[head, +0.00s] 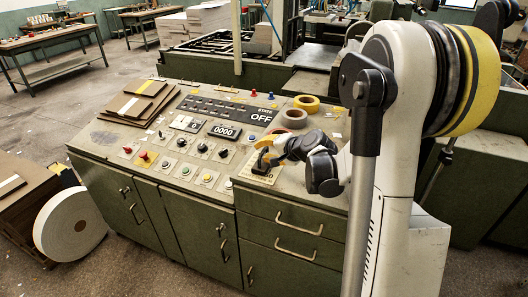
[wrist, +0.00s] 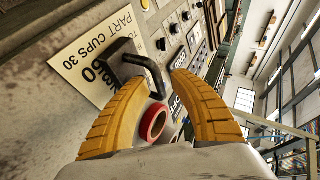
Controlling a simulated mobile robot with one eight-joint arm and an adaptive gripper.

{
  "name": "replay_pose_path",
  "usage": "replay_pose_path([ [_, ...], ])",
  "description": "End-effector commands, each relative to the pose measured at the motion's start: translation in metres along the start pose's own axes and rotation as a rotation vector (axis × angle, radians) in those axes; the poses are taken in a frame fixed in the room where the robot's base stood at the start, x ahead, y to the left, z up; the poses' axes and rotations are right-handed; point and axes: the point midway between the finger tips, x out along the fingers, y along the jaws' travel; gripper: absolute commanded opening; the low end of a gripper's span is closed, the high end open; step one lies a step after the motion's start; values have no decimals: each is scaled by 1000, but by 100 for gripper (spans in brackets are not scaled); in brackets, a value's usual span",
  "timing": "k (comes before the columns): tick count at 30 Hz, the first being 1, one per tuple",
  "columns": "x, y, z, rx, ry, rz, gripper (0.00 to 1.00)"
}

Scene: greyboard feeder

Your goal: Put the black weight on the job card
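The job card (wrist: 75,62), pale with printed text, lies flat on the console top; it also shows at the console's front edge in the head view (head: 254,177). The black weight (wrist: 127,62) with its loop handle is over the card, and appears to rest on it. It also shows in the head view (head: 263,163), just below my gripper (head: 268,149). In the wrist view my gripper (wrist: 158,80) has its two yellow fingers apart, with the handle near and partly between the tips. I see a gap beside the handle. The card is partly hidden by the weight and left finger.
Tape rolls (head: 293,118) stand on the console behind my gripper. A red ring (wrist: 153,122) shows between the fingers in the wrist view. Buttons and knobs (head: 202,147) cover the panel to the left. Brown boards (head: 137,100) lie at the far left of the console.

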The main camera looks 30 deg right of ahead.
Motion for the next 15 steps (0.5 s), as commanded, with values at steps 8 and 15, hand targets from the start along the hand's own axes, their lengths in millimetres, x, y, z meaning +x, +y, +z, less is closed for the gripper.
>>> replay_pose_path([
  [8, -5, -2, -1, 0, 1, 0, 27],
  [15, -52, -3, -2, 2, 3, 1, 27],
])
